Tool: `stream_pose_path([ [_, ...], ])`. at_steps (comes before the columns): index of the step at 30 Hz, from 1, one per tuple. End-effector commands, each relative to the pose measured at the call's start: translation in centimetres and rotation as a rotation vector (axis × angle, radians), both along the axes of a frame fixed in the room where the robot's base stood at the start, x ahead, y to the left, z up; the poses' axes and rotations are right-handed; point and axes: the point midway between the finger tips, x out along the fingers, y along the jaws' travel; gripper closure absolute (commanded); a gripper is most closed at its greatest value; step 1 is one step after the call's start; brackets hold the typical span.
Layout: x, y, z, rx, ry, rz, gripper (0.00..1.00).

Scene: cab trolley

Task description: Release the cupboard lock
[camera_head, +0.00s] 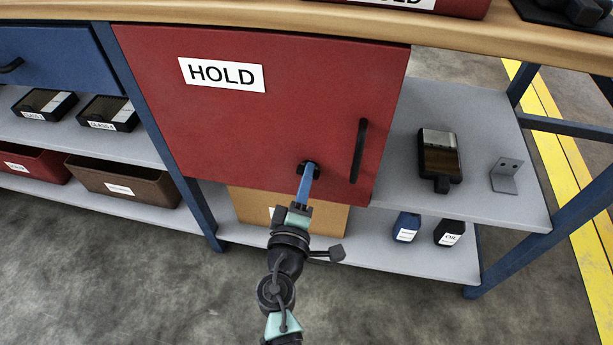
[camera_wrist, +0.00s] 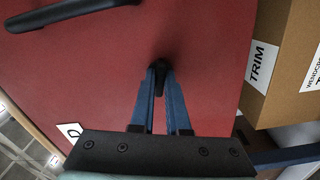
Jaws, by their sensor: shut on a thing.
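The red cupboard door (camera_head: 265,115) is closed and has a "HOLD" label and a black bar handle (camera_head: 358,150) at its right. The lock (camera_head: 310,166) is a small black knob low on the door, left of the handle. My gripper (camera_head: 306,178) reaches up to it, its blue fingers shut on the lock. In the wrist view the fingers (camera_wrist: 160,88) close on both sides of the black lock (camera_wrist: 158,70) against the red door (camera_wrist: 200,45). The fingers partly hide the lock. The handle (camera_wrist: 70,12) shows at the upper left there.
A cardboard box (camera_head: 335,216) stands on the lower shelf below the door, labelled "TRIM" in the wrist view (camera_wrist: 262,70). Right shelves hold a black device (camera_head: 440,160), a metal bracket (camera_head: 504,176) and small bottles (camera_head: 407,227). A blue drawer (camera_head: 60,60) is at left.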

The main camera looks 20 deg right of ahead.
Motion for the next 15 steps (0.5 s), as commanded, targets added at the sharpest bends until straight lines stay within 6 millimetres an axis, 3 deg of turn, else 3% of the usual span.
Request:
stream_pose_path([
  [9, 0.07, 0.07, 0.04, -0.190, 0.130, 0.001, 1.00],
  [15, 0.06, 0.04, 0.00, -0.226, 0.153, 0.001, 1.00],
])
